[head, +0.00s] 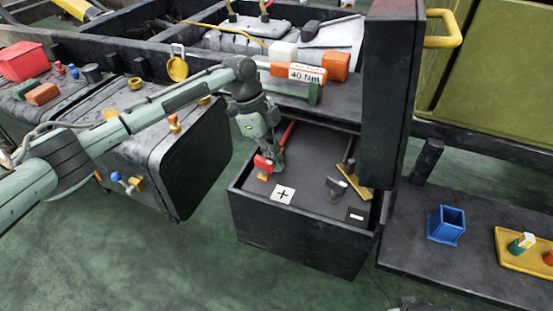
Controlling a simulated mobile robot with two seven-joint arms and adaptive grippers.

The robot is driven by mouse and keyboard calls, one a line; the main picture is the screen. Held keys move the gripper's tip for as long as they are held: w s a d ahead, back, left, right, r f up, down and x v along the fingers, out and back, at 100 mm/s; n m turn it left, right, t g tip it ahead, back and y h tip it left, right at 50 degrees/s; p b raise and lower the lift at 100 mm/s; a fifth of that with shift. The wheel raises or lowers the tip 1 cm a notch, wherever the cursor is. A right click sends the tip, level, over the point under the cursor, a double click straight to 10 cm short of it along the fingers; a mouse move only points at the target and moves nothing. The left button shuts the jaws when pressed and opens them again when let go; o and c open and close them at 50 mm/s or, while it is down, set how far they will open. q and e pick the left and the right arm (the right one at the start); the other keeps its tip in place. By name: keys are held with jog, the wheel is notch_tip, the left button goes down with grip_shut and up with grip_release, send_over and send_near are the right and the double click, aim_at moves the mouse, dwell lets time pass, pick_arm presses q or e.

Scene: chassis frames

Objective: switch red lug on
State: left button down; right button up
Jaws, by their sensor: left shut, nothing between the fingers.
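The red lug (263,162) is in the dark open battery box, beside a white plus tile (283,194). A small orange-gold piece (263,177) shows just below it. A red bar or cable (288,132) runs up behind my gripper. My left gripper (275,165) points down into the box, shut and empty, right beside the red lug. I cannot tell whether they touch. The gripper hides part of the space behind the lug. My right gripper is not in view.
A dark upright panel (392,100) stands at the box's right. An orange "40 Nm" block (303,73) sits behind. A blue bin (446,224) stands right.

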aim_at(297, 177)
pick_arm(q)
jog(key=shift+d+r, duration=0.1)
jog(key=shift+d, duration=0.1)
jog(key=d+p, duration=0.1)
jog(key=d, duration=0.1)
jog(key=s+d+p, duration=0.1)
jog(key=p, duration=0.1)
jog(key=shift+s+d+r, duration=0.15)
jog(key=shift+s+d, duration=0.05)
jog(key=shift+d, duration=0.15)
jog(key=b+v, duration=0.1)
jog(key=v, duration=0.8)
jog(key=shift+a+r, duration=0.25)
jog(key=shift+a, duration=0.05)
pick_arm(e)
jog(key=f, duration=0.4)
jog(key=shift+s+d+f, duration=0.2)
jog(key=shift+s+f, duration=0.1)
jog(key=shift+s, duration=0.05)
